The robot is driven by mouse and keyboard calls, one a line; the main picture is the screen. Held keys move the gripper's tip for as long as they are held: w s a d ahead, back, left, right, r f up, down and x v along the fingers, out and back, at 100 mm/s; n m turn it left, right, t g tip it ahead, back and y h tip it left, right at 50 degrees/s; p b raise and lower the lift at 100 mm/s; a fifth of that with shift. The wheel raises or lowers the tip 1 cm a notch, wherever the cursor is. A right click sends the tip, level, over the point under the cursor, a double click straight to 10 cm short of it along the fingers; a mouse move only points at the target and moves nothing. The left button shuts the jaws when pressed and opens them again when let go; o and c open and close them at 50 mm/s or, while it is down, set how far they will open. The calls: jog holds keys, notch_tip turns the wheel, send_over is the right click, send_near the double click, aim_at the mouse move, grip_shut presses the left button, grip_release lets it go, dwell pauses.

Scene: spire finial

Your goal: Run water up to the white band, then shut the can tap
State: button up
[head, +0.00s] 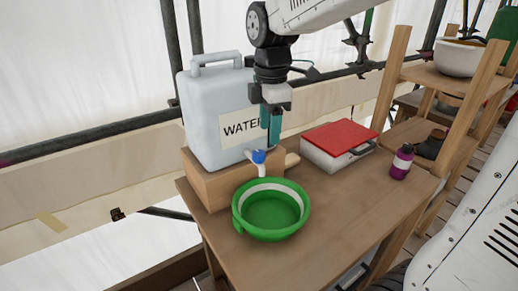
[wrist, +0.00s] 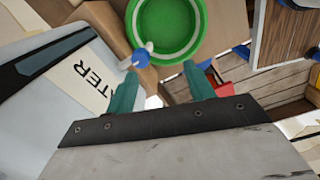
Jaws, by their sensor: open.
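The pale water can (head: 210,120) stands on a wooden block, its label reading WATER. Its tap has a blue handle (head: 259,157) above a white spout (head: 262,171); the blue handle also shows in the wrist view (wrist: 140,58). The green basin (head: 272,236) sits below the spout, with a white band (head: 272,187) around its upper inside wall. I cannot tell whether water is in it or running. My gripper (head: 270,140) is open and empty above the tap, pointing down. In the wrist view its teal fingertips (wrist: 158,75) are apart, with the tap just beyond the left one.
A white box with a red lid (head: 340,137) and a purple bottle (head: 402,162) stand right of the can on the wooden table (head: 340,210). Wooden shelves with a white bowl (head: 459,57) are at the right. The table's front right is clear.

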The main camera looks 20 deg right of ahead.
aim_at(259, 152)
jog(key=w+n, duration=0.1)
jog(key=w+f+n, duration=0.1)
jog(key=w, duration=0.1)
jog(key=w+n, duration=0.1)
jog(key=shift+w+a+f, duration=0.15)
jog(key=shift+a+f, duration=0.05)
jog(key=shift+a, duration=0.2)
notch_tip(259, 152, down, 8)
jog(key=shift+w+r, duration=0.1)
jog(key=c, duration=1)
